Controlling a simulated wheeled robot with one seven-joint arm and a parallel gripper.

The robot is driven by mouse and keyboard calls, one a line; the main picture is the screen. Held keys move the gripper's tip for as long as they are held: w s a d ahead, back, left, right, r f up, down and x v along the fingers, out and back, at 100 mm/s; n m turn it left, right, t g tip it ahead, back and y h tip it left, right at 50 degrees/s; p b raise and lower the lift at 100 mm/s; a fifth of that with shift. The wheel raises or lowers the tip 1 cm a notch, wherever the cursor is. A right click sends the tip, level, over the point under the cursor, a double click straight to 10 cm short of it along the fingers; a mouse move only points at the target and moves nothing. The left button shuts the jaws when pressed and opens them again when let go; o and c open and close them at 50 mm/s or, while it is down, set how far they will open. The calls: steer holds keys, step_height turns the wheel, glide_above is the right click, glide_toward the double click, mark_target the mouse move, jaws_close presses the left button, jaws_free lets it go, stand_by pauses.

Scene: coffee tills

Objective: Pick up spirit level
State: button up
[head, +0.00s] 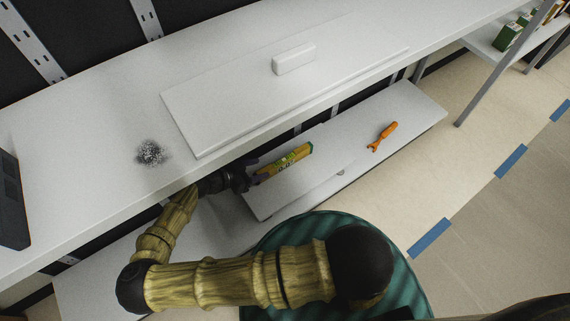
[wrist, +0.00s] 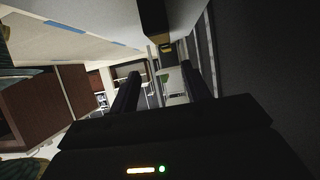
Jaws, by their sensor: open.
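The spirit level appears to be the yellow bar with green and dark markings (head: 287,161) in the head view. It is at the lower shelf level, below the front edge of the upper shelf. My gripper (head: 254,172) reaches under that edge, with its fingertips close to the bar's left end. In the wrist view my gripper (wrist: 163,84) is open, with nothing visible held between its two dark fingers. A dark bar with a yellowish end (wrist: 166,48) shows at the top there, perhaps the level in shadow. Contact cannot be made out.
An orange tool (head: 382,136) lies on the lower shelf (head: 415,104) to the right. The upper shelf (head: 75,150) overhangs my gripper and bears a white board (head: 215,105), a white block (head: 294,59) and a grey scouring ball (head: 150,152). Open floor lies to the right.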

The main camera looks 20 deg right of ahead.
mark_target(281, 161)
steer(key=b+x, duration=0.1)
steer(key=x, duration=0.3)
steer(key=shift+f, duration=0.25)
steer(key=shift+w+d, duration=0.1)
steer(key=shift+d, duration=0.2)
steer(key=shift+f, duration=0.1)
steer(key=b+x, duration=0.1)
steer(key=x, duration=0.1)
steer(key=b+x, duration=0.2)
steer(key=x, duration=0.1)
steer(key=shift+w, duration=0.45)
jaws_close()
